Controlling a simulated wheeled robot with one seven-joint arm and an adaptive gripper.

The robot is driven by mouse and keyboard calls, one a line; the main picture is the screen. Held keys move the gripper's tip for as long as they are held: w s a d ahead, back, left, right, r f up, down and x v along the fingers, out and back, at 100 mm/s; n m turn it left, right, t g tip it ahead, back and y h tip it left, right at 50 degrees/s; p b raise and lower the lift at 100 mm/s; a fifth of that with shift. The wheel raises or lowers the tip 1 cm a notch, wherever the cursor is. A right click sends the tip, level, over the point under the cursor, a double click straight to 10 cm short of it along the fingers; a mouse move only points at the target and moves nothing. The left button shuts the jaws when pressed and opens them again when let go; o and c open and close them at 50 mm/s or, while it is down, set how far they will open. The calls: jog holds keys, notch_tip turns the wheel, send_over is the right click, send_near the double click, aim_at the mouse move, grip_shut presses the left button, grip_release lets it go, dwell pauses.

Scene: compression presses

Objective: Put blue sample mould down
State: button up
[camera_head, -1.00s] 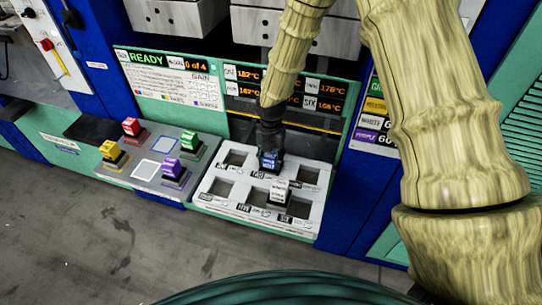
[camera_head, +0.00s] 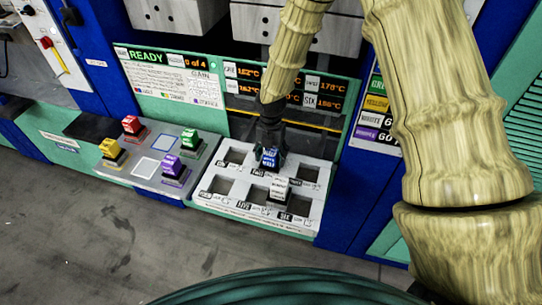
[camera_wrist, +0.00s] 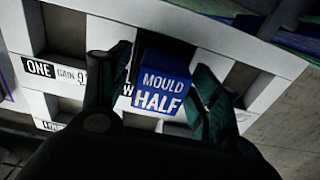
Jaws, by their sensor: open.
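The blue sample mould (camera_head: 270,157) sits at the top middle opening, the one marked TWO, of the white press plate (camera_head: 211,199). In the wrist view the blue mould (camera_wrist: 162,88), lettered MOULD HALF, stands between the two fingers of my gripper (camera_wrist: 163,80). The fingers are spread to either side of it, and a gap shows at least on the left. In the head view my gripper (camera_head: 270,137) is directly above and behind the mould. How deep the mould sits in the opening is hidden.
The grey tray (camera_head: 147,168) at left holds red (camera_head: 132,127), yellow (camera_head: 111,151), green (camera_head: 190,142) and purple (camera_head: 174,170) moulds. Other plate openings are empty. Press blocks (camera_head: 275,22) hang above.

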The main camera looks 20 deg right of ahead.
notch_tip(320, 180, up, 12)
jog(key=b, duration=0.3)
jog(key=shift+f, duration=0.25)
